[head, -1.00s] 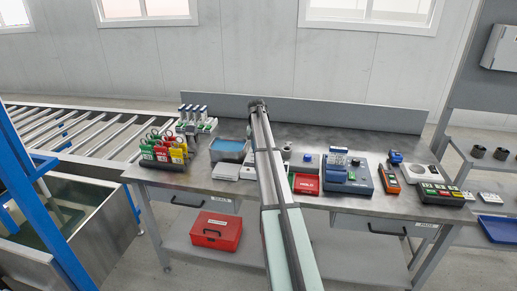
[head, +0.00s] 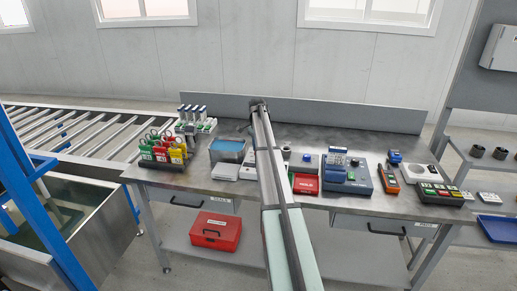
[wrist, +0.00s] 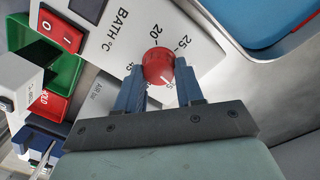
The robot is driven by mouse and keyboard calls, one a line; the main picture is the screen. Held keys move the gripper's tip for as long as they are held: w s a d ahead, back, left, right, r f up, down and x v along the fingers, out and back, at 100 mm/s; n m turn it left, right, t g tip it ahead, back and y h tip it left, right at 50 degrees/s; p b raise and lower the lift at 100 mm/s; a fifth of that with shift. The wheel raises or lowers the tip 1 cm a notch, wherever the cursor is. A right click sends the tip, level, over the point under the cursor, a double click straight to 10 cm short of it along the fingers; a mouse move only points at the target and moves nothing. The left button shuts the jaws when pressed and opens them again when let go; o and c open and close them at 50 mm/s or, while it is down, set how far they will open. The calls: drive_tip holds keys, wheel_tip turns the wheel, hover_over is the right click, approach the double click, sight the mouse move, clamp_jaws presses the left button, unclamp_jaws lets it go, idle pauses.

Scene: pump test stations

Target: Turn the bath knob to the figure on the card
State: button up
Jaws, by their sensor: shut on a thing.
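The red bath knob (wrist: 158,62) sits on a white panel (wrist: 115,50) marked "BATH °C" in the wrist view. Figures ring it; 20 and 25 are readable, and others are partly covered by the fingers. A pale line on the knob's edge points toward my gripper's palm, near a figure that may be 35. My gripper (wrist: 160,80) is shut on the knob, one blue finger on each side. In the head view the blue-topped bath (head: 228,150) stands left of my arm, which hides the gripper. I cannot make out a card with a figure.
In the head view, green, red and yellow locks (head: 163,150) stand left of the bath. A blue tester (head: 348,172) and red tray (head: 305,184) lie right of my arm.

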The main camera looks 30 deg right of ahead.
drive_tip(key=shift+m, duration=1.6)
drive_tip(key=o, duration=1)
drive_tip(key=shift+o, duration=0.2)
drive_tip(key=shift+r, duration=0.15)
wheel_tip(320, 180, up, 14)
drive_tip(key=shift+w+f, duration=0.2)
drive_tip(key=shift+w, duration=0.1)
